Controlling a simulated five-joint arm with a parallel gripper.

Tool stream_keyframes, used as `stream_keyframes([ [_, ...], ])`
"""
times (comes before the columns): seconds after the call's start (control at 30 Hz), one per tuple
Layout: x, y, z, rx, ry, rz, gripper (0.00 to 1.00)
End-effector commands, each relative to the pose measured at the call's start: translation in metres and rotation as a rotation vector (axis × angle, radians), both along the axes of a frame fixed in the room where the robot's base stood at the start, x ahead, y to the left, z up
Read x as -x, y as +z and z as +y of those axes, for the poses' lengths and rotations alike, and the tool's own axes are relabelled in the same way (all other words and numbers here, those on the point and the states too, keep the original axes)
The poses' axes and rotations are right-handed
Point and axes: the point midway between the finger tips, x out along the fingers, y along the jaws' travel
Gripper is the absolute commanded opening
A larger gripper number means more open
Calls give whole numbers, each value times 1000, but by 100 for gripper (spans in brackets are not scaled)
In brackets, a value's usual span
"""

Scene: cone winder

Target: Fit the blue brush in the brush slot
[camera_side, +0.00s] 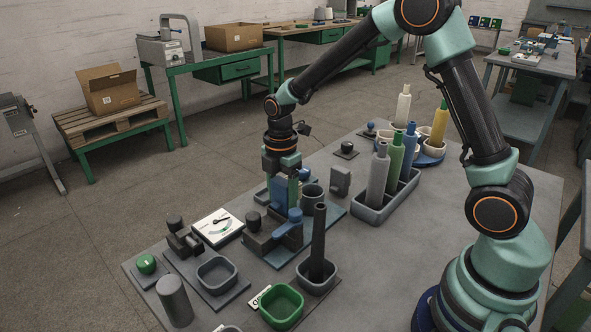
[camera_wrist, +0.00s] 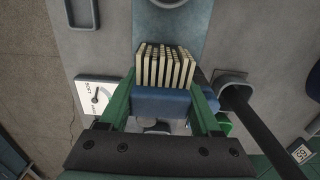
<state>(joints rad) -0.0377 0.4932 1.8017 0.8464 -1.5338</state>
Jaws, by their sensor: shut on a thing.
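My gripper (camera_side: 284,188) points down over the dark machine block near the middle of the table. Its green fingers are shut on the blue brush (camera_side: 277,192). In the wrist view the brush's blue body (camera_wrist: 165,100) lies between the fingers, with rows of cream bristles (camera_wrist: 165,66) beyond it. In the side view the brush is partly hidden by a finger and sits close above or against the block; I cannot tell whether it touches. I cannot make out the brush slot in either view.
A blue lever (camera_side: 290,228) and a dark upright rod (camera_side: 318,242) stand near the gripper. A dial panel (camera_side: 218,227), a grey tray (camera_side: 217,274) and a green tray (camera_side: 281,306) lie around the block. A rack (camera_side: 386,200) with tall spools stands to the right.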

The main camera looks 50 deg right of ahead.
Motion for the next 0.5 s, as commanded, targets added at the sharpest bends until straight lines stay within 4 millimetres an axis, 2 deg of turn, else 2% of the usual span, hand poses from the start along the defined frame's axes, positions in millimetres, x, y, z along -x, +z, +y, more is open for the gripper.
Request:
stream_keyframes([
  [0.5, 0, -8, 0, 0, 0, 0, 0],
])
